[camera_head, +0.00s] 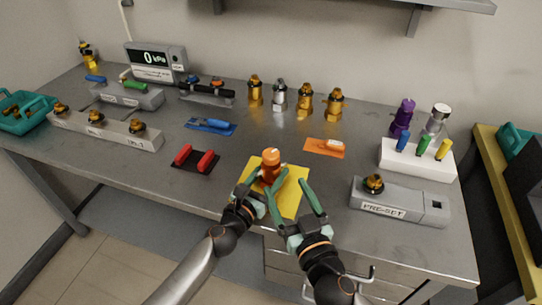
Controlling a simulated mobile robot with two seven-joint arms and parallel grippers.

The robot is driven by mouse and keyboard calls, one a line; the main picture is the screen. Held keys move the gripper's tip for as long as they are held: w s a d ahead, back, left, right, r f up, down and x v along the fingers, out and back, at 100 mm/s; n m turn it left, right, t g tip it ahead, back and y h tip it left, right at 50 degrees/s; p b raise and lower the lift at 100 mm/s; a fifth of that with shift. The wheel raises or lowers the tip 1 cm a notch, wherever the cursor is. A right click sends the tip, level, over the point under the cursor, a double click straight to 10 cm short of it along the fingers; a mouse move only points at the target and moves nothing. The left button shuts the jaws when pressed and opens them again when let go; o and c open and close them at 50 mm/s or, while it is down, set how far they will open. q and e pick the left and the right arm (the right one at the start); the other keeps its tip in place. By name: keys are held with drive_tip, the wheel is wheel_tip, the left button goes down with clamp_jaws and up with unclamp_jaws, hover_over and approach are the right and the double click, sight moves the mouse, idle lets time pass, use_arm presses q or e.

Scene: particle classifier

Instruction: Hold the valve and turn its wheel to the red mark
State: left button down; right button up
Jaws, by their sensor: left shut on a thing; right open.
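An orange valve (270,163) stands upright on a yellow mat (290,201) near the front edge of the bench. Its round top is orange with a small pale mark; I cannot make out a red mark. My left gripper (268,175) is shut on the valve's lower body, with a finger on each side. My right gripper (286,186) is open and empty over the mat, just in front and to the right of the valve, apart from its top. The fingers hide part of the valve's base.
A black pad with red handles (195,159) lies left of the mat. An orange card (324,148) lies behind right. A PRE-SET block (400,203) and a white holder (417,159) stand right. Several brass valves (305,101) stand at the back. Bare bench surrounds the mat.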

sight(273, 163)
drive_tip(key=x, duration=1.1)
drive_tip(key=shift+w+a, duration=0.1)
clamp_jaws()
idle(0.4)
